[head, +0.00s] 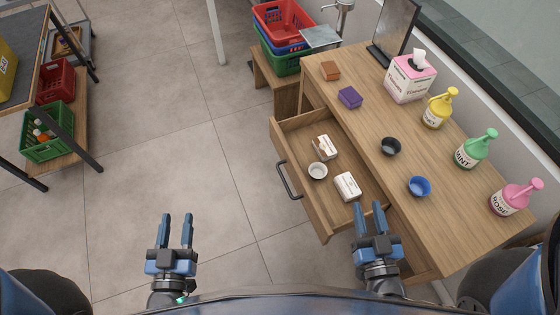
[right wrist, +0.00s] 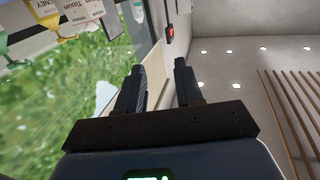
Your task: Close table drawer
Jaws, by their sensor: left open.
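The wooden table (head: 440,220) has its drawer (head: 297,178) pulled out toward the left in the head view. The drawer front carries a dark bar handle (head: 286,181). Inside the drawer lie two white packages (head: 346,186) and a small white bowl (head: 318,171). My left gripper (head: 177,216) is open and empty over the floor, left of the drawer and apart from its handle. My right gripper (head: 368,206) is at the drawer's near end; I cannot tell whether it touches. In the right wrist view its fingers (right wrist: 157,68) are apart with nothing between them.
The tabletop holds a black bowl (head: 390,146), a blue bowl (head: 419,187), pump bottles (head: 471,151), a tissue box (head: 410,80) and a purple box (head: 350,97). Stacked crates (head: 280,30) stand beyond the table. A shelf (head: 75,160) stands at left. The floor between is clear.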

